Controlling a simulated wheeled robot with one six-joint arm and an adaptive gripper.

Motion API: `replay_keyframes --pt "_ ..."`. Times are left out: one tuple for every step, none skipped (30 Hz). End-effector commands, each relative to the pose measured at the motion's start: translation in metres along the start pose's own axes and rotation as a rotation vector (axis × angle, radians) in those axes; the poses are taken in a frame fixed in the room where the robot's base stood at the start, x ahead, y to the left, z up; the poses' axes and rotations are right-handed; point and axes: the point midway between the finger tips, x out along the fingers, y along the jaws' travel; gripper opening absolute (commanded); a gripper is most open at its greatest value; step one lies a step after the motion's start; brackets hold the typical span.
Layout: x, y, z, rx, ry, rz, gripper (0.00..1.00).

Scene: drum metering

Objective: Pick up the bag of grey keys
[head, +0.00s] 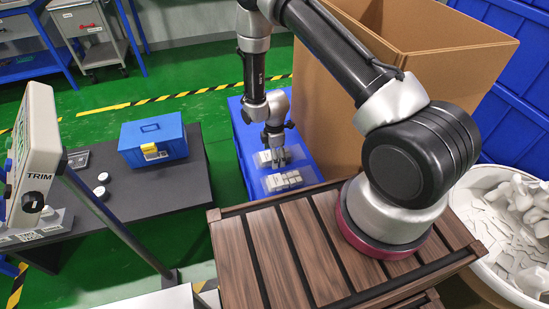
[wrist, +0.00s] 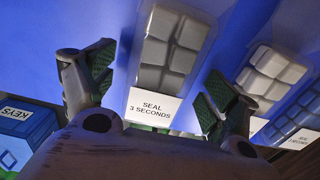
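A clear bag of pale grey keys (wrist: 172,48) with a white label reading "SEAL 3 SECONDS" lies on a blue surface in the wrist view. My gripper (wrist: 157,92) is open, with one green-padded finger on each side of this bag and visible gaps between. In the head view my gripper (head: 277,160) points down over the far bag (head: 264,157) on the blue surface (head: 245,150). A second bag of pale keys (wrist: 270,72) lies to the right in the wrist view; a near bag (head: 282,181) shows in the head view. The two bags' shades look close.
A bag of blue keys (wrist: 298,112) sits at the wrist view's right edge. A blue box labelled KEYS (wrist: 25,140) is at lower left. A tall cardboard box (head: 325,110) stands right beside the blue surface. A dark table (head: 150,195) carries a blue toolbox (head: 153,138).

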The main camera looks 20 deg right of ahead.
Motion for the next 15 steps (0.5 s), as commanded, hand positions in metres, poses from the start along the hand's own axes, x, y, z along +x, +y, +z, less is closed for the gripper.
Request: replay_keyframes --pt "-0.0001 -0.0001 0.0000 0.000 0.000 0.000 0.77" --pt "-0.0001 -0.0001 0.0000 0.000 0.000 0.000 0.71" --pt "-0.0001 -0.0001 0.0000 0.000 0.000 0.000 0.64" --pt "-0.0002 -0.0001 0.0000 0.000 0.000 0.000 0.58" --pt "-0.0002 -0.0001 0.0000 0.000 0.000 0.000 0.53" --pt "-0.0002 -0.0001 0.0000 0.000 0.000 0.000 0.46" --pt "-0.0002 -0.0001 0.0000 0.000 0.000 0.000 0.40" --pt "-0.0002 -0.0001 0.0000 0.000 0.000 0.000 0.35" --pt "-0.0002 -0.0001 0.0000 0.000 0.000 0.000 0.33" --pt "-0.0003 0.0000 -0.0001 0.000 0.000 0.000 0.33" --pt "-0.0003 0.0000 -0.0001 0.000 0.000 0.000 0.33" --pt "-0.0004 0.0000 -0.0001 0.000 0.000 0.000 0.33" --pt "-0.0004 0.0000 -0.0001 0.000 0.000 0.000 0.33" --pt "-0.0004 0.0000 -0.0001 0.000 0.000 0.000 0.33" --pt "-0.0006 0.0000 -0.0001 0.000 0.000 0.000 0.33"
